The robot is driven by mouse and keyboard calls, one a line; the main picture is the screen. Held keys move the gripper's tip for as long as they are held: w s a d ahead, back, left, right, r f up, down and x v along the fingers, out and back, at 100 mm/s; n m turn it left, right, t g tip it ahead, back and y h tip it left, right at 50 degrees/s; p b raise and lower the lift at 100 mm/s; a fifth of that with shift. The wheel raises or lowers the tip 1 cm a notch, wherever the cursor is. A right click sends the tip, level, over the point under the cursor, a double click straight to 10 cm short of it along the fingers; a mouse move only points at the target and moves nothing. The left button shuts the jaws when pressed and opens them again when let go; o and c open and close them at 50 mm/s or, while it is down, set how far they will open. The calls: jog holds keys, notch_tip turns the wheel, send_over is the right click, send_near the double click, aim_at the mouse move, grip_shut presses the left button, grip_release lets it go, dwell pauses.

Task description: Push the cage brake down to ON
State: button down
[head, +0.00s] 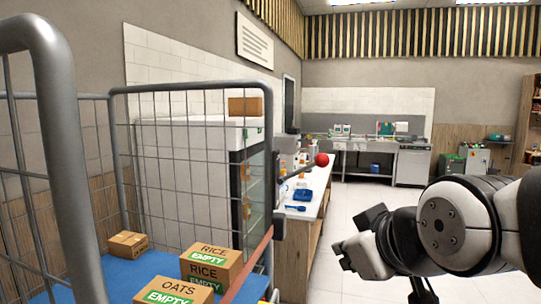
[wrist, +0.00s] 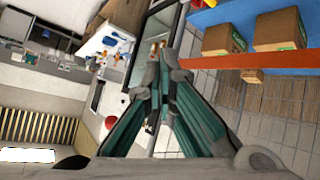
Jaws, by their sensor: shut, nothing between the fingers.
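The cage brake is a dark lever (head: 294,174) with a red ball knob (head: 321,160) on its end. It is fixed to the near right post of the roll cage (head: 268,130) and slants up and to the right, away from the post. In the wrist view my gripper (wrist: 168,75) has its fingertips together with nothing between them. My arm is at the right of the head view, with clear space between it and the knob.
The cage holds rice and oats boxes (head: 211,265) on a blue shelf (head: 120,272), with a red-orange bar (head: 250,265) across its side. A counter (head: 300,235) with a blue tray stands behind the lever. The pale floor (head: 345,200) to the right is open.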

jog(key=w+a+r+n+t+b, duration=0.1)
jog(key=w+a+r+n+t, duration=0.3)
jog(key=w+r+n+t, duration=0.3)
jog(key=shift+w+r+n+t, duration=0.4)
jog(key=shift+w+r+t, duration=1.5)
jog(key=shift+w, duration=1.85)
jog(key=shift+r, duration=0.1)
jog(key=shift+w, duration=0.1)
notch_tip(320, 180, up, 3)
jog(key=p, duration=0.2)
send_over(303, 169)
jog(key=s+a, duration=0.2)
jog(key=s, duration=0.1)
jog(key=shift+s+d+f+p, duration=0.2)
jog(key=shift+d+f+p, duration=0.15)
jog(key=shift+d+f, duration=1.05)
jog(key=shift+r, duration=0.1)
